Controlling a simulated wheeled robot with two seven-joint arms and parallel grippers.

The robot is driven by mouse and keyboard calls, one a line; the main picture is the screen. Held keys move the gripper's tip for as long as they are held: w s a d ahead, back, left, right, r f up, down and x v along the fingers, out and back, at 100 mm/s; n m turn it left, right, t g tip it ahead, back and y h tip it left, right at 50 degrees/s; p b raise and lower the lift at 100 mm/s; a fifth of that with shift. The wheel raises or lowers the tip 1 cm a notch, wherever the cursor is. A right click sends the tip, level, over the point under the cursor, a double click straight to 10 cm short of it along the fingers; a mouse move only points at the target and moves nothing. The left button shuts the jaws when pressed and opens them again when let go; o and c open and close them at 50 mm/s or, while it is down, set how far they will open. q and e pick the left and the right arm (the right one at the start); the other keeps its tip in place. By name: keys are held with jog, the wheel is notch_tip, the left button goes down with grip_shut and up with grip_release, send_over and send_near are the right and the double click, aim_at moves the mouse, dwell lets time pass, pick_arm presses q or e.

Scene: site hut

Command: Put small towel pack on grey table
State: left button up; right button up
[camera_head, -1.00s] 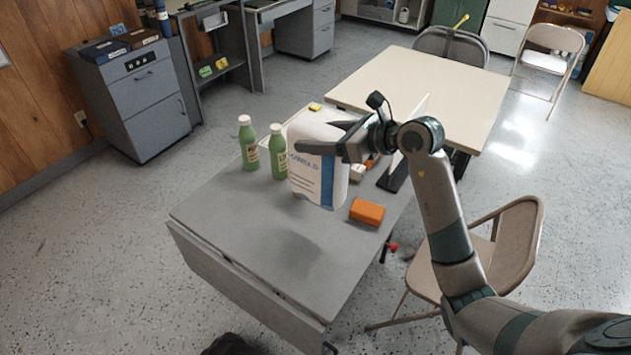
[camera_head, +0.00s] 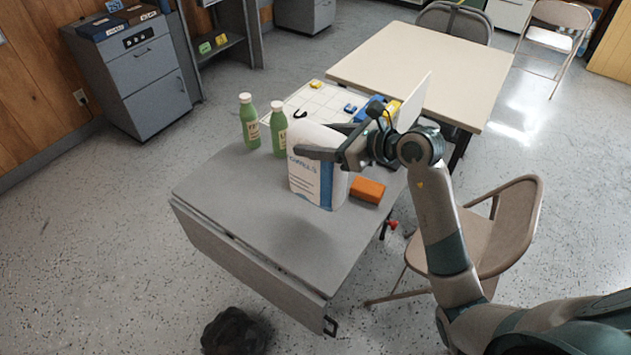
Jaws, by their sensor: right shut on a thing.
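The small towel pack (camera_head: 308,178) is white with a blue stripe and printed lettering. It is upright over the middle of the grey table (camera_head: 235,200). My right gripper (camera_head: 314,141) is shut on its upper part, coming from the right. A soft shadow lies on the table in front of the pack. I cannot tell whether its bottom touches the tabletop. My left gripper is not in view.
Two green bottles (camera_head: 249,121) (camera_head: 278,129) stand behind the pack at left. An orange block (camera_head: 368,190) lies close at its right. A white gridded board (camera_head: 322,100) with small items is behind. The table's front part is clear.

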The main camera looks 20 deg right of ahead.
aim_at(323, 184)
jog(key=s+a+f+p, duration=0.2)
jog(key=s+f, duration=0.2)
jog(key=s, duration=0.2)
jog(key=shift+s+a, duration=0.2)
jog(key=shift+a, duration=0.15)
notch_tip(323, 184, down, 4)
jog(key=shift+p, duration=0.5)
jog(key=shift+f, duration=0.1)
jog(key=shift+f, duration=0.1)
jog(key=o, duration=1.8)
